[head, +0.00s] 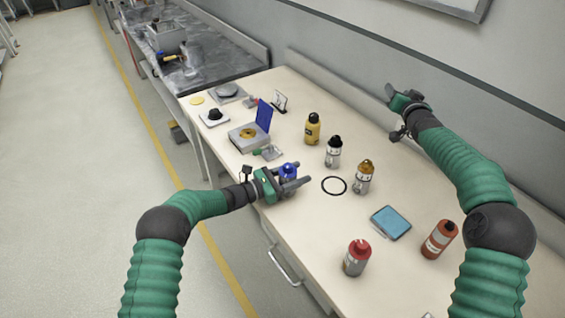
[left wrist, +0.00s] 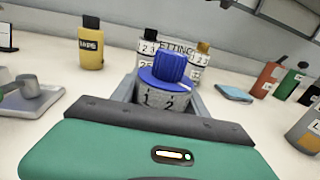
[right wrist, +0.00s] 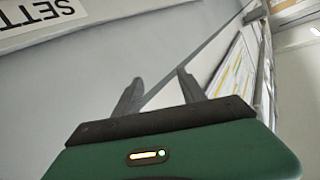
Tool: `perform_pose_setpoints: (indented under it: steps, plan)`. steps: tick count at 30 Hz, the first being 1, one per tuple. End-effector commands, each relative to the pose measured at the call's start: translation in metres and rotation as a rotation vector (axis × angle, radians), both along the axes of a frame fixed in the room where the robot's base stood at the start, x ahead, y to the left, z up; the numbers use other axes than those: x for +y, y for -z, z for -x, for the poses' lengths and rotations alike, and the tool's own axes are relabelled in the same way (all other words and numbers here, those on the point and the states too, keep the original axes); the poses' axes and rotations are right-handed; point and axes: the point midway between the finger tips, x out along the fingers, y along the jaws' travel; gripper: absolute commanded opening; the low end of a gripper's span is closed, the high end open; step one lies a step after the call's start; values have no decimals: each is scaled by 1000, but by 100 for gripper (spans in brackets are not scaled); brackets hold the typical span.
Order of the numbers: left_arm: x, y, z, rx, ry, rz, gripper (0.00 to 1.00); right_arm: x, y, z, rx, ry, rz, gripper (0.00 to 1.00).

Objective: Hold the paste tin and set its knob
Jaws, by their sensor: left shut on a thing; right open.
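The tin (left wrist: 160,99) has a grey body marked with numerals and a blue knob (left wrist: 170,68) on top. I take it as the paste tin, but no name can be read on it. My left gripper (head: 299,175) is shut around its body, and the tin looks upright near the table's front edge. In the head view the blue knob (head: 288,170) shows between the fingers, which hide most of the body. My right gripper (head: 402,94) is open and empty, raised near the back wall, well apart from the tin. Its fingers (right wrist: 158,98) show apart in the right wrist view.
A black ring (head: 334,185) lies right of the tin. Bottles stand beyond it, including a yellow one (head: 312,130) and an orange-capped one (head: 364,178). A red-capped can (head: 357,258), red bottle (head: 439,240) and blue pad (head: 390,222) are nearer. An open box (head: 249,137) is further left.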

Motion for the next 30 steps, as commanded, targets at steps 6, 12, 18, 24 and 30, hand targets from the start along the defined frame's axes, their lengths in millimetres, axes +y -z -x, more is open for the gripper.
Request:
perform_pose_setpoints:
  steps: [6, 12, 18, 24, 30]
  plan:
    - [-1, 2, 0, 2, 1, -2, 5, 135, -24, 41, -422, -374, 661, 48]
    - [-1, 1, 0, 2, 1, -2, 5, 220, 116, 140, -344, -724, 438, 48]
    - [-1, 1, 0, 2, 1, -2, 5, 257, 164, 212, -283, -884, 253, 48]
    - [-1, 1, 0, 2, 1, -1, 5, 277, 169, 207, -278, -903, 229, 48]
    - [-1, 1, 0, 2, 1, -1, 5, 314, 169, 175, -279, -901, 229, 48]
